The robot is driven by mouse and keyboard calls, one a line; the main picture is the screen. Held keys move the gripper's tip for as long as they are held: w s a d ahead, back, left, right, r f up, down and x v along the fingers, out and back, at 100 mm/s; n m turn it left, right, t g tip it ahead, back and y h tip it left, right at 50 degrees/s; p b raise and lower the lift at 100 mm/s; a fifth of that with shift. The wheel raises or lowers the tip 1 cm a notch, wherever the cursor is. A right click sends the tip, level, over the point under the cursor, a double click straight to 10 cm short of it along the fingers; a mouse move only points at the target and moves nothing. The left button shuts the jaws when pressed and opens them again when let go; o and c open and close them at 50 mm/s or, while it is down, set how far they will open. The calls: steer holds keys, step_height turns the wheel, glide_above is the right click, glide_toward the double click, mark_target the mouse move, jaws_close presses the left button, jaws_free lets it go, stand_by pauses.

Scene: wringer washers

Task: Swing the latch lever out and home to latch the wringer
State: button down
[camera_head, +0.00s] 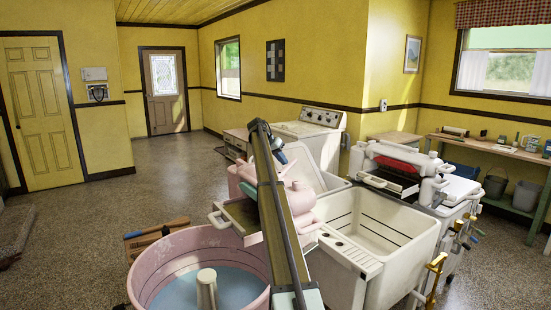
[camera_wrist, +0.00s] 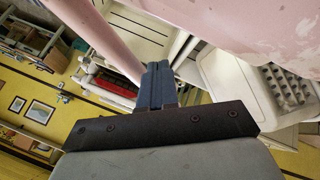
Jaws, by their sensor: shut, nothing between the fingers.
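The pink wringer (camera_head: 304,200) stands over the pink washer tub (camera_head: 145,262) and is partly hidden behind my arm in the head view. In the wrist view its pink body (camera_wrist: 255,22) fills the top right, and a pink bar (camera_wrist: 105,38) runs diagonally at upper left. I cannot tell for sure which pink part is the latch lever. My gripper (camera_wrist: 158,70) is shut and empty, its dark blue fingers together beside the pink parts. Contact cannot be made out.
A white double sink (camera_head: 385,235) stands to the right of the pink washer. Beyond it is a white wringer (camera_head: 415,165) with a red roller and brass-coloured levers. A workbench (camera_head: 500,152) lines the right wall. The floor (camera_head: 75,225) at left is mostly clear.

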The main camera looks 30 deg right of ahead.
mark_target(292, 160)
steer(key=shift+s+d, duration=0.25)
steer(key=shift+s, duration=0.05)
steer(key=shift+s+d, duration=1.55)
steer(key=shift+s, duration=0.3)
steer(key=shift+w, duration=0.1)
steer(key=shift+w+a, duration=0.25)
steer(key=shift+w, duration=0.35)
steer(key=w+a+r, duration=0.5)
steer(key=a+r, duration=0.1)
steer(key=r, duration=0.2)
steer(key=shift+w, duration=0.35)
steer(key=shift+a, duration=0.1)
